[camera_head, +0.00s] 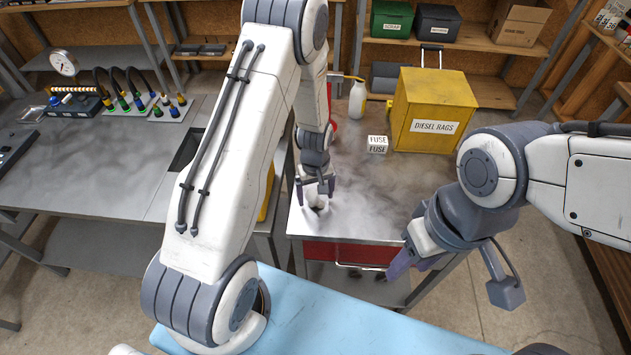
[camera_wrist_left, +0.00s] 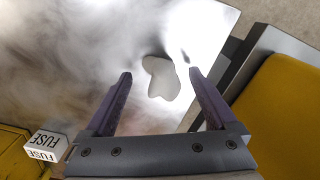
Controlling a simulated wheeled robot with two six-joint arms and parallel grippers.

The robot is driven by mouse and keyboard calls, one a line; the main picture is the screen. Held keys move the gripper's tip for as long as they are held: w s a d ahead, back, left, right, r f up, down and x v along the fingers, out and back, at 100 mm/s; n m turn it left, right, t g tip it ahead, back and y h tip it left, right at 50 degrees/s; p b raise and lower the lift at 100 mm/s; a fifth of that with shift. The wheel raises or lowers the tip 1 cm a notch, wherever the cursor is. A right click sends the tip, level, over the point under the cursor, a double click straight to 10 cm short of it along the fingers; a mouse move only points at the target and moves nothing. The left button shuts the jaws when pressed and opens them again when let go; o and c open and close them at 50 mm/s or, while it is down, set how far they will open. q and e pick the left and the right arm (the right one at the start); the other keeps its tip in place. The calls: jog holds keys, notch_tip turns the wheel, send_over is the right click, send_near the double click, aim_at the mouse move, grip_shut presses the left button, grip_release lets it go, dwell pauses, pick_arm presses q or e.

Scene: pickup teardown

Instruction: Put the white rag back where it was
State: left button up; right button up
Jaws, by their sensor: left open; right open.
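The white rag (camera_wrist_left: 161,78) lies as a small crumpled patch on the grey metal top of the red cart. In the left wrist view it shows between and just beyond the fingertips of my left gripper (camera_wrist_left: 160,74). In the head view my left gripper (camera_head: 318,190) points down over the cart's near left corner, open, and partly hides the rag (camera_head: 316,204). I cannot tell whether the fingers touch it. My right gripper (camera_head: 453,276) is open and empty in front of the cart's near right side. A yellow box labelled "DIESEL RAGS" (camera_head: 431,108) stands at the cart's back right.
A white fuse box (camera_head: 378,144) and a white bottle (camera_head: 357,102) stand on the cart top (camera_head: 360,195). A grey workbench (camera_head: 90,170) with hoses and fittings is at left. Shelves with bins are behind. The cart's middle is mostly clear.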

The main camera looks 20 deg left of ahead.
aim_at(316, 196)
pick_arm(q)
notch_tip(316, 196, up, 11)
jog(key=b, duration=0.3)
jog(key=s+d+r+m, duration=0.4)
jog(key=s+d+r, duration=0.1)
jog(key=d+r, duration=0.15)
jog(key=s+d+m+b, duration=0.1)
jog(key=s+d+m, duration=0.1)
jog(key=s, duration=0.4)
jog(key=s+d+r+m+b, duration=0.1)
jog(key=s+d+m, duration=0.2)
jog(key=s+m, duration=0.2)
jog(key=s+d+r+m+h+b, duration=0.1)
jog(key=s+d+m, duration=0.1)
jog(key=s, duration=0.5)
jog(key=shift+s+d+m, duration=0.25)
jog(key=shift+m, duration=0.65)
jog(key=shift+d, duration=0.15)
